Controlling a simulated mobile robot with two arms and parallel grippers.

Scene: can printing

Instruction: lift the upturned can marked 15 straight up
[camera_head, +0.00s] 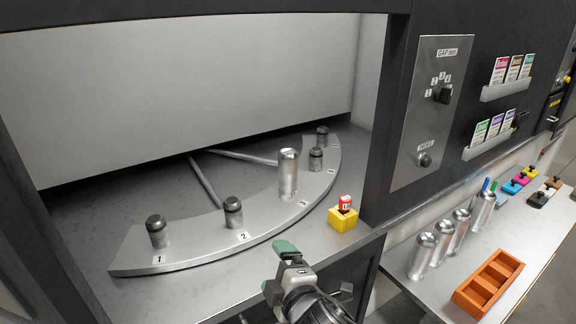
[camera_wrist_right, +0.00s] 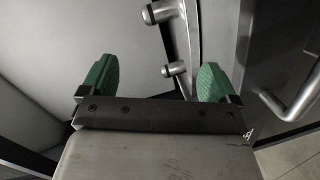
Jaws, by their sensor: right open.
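A silver can (camera_head: 288,174) stands upright over a mandrel on the curved metal rail (camera_head: 190,256), near the label 3. Whether it is upturned or marked 15 I cannot read. Several more silver cans (camera_head: 423,254) stand in a row on the side table; no numbers are legible on them. My right gripper (camera_head: 277,268) is open and empty, with green fingertips, in front of the rail and well apart from the can. Its two green fingers show spread in the right wrist view (camera_wrist_right: 155,80), with nothing between them. My left gripper is not in view.
Bare dark-topped mandrels (camera_head: 156,230) stand along the rail on both sides of the can. A yellow block (camera_head: 343,219) with a red piece on it sits at the ledge. An orange tray (camera_head: 488,284) lies on the side table. A dark frame post separates the two areas.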

